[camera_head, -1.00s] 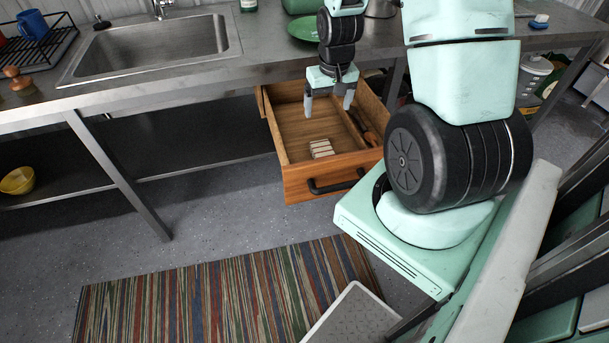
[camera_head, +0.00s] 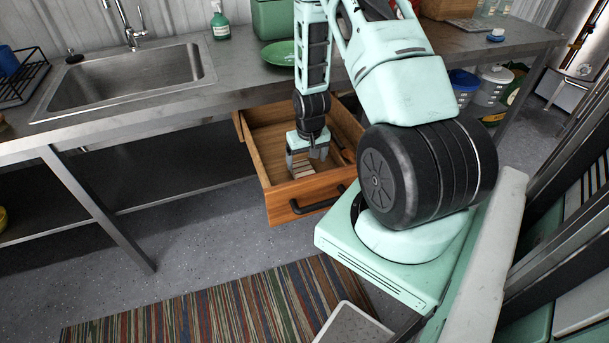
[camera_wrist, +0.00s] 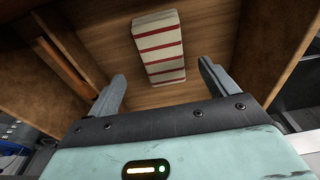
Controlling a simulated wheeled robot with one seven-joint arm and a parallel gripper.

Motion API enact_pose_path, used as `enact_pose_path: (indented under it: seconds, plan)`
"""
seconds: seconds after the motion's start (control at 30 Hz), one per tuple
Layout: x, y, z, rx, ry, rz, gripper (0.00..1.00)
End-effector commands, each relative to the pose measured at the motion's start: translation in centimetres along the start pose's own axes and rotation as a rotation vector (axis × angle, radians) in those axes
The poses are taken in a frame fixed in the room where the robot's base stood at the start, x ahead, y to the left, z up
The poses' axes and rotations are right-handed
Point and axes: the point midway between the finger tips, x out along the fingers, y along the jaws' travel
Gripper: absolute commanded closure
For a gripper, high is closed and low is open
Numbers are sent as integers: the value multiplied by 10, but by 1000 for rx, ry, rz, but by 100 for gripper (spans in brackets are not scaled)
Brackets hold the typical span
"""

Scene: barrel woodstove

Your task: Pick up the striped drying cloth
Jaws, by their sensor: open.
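The striped drying cloth (camera_wrist: 160,50) is a folded white block with red stripes. It lies on the floor of the open wooden drawer (camera_head: 260,200). In the head view the cloth (camera_head: 301,172) is partly hidden behind my gripper (camera_head: 307,164). My gripper is inside the drawer opening, pointing down over the cloth. In the wrist view my gripper (camera_wrist: 162,85) is open, with one finger to each side of the cloth's near end. The fingers do not visibly touch the cloth.
The counter (camera_head: 235,88) with the sink (camera_head: 130,75) overhangs the drawer's back. A brown item (camera_head: 347,152) lies on the drawer's right side. The drawer walls stand close around my gripper. A green plate (camera_head: 279,53) is on the counter.

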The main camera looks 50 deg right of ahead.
Motion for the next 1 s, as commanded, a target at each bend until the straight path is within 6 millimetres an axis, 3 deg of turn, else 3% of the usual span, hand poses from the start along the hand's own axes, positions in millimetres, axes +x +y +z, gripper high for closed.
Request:
enact_pose_path:
  seconds: [0.4, 0.73, 0.77, 0.9, 1.0]
  plan:
    - [45, -4, -1, 0, -2, 0, 15]
    - [52, -4, -1, 0, 0, 0, 15]
    - [52, -4, -1, 0, 0, 0, 20]
    - [52, -4, -1, 0, 0, 0, 59]
    - [52, -4, -1, 0, 0, 0, 67]
